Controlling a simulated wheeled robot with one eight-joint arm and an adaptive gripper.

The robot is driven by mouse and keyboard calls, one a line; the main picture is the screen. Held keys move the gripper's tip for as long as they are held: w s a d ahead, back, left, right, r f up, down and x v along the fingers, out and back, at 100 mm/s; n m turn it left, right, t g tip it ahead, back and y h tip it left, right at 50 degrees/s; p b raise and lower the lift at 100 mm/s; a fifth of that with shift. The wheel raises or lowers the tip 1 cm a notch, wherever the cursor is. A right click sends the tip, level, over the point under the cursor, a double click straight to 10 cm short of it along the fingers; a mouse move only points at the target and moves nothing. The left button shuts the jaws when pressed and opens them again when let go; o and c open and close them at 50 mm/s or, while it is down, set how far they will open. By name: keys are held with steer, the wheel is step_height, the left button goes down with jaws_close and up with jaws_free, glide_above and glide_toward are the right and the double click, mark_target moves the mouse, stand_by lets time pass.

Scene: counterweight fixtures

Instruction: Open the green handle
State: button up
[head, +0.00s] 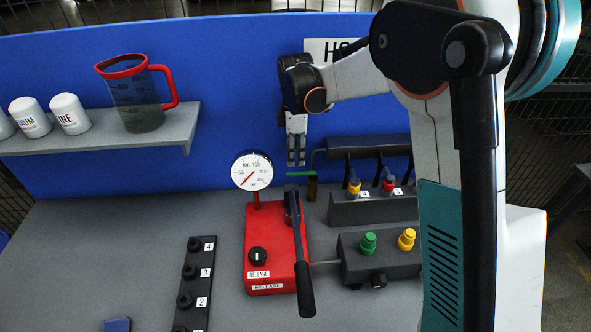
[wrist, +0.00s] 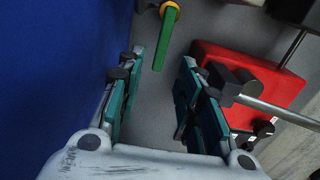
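The green handle (head: 300,173) is a thin bar in the head view, just below my fingertips and above the back of the red unit. It joins a small brass-coloured fitting (head: 312,190) on its right. In the wrist view the green handle (wrist: 163,42) is a straight bar running down from a yellow-orange ring (wrist: 170,10). My gripper (head: 296,164) points down at the back of the bench, close above the handle. In the wrist view my gripper (wrist: 158,85) is open, with a wide empty gap; the bar's free end lines up with this gap. Contact cannot be seen.
A red pump unit (head: 270,240) with a black lever (head: 302,250) and a gauge (head: 252,171) stands in front of the handle. A dark block with green and yellow fittings (head: 385,255) is at right. A shelf (head: 100,138) holds a jug (head: 137,95).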

mark_target(295, 173)
step_height(295, 173, down, 6)
steer(key=shift+f+b, duration=0.1)
steer(key=shift+b, duration=0.4)
jaws_close()
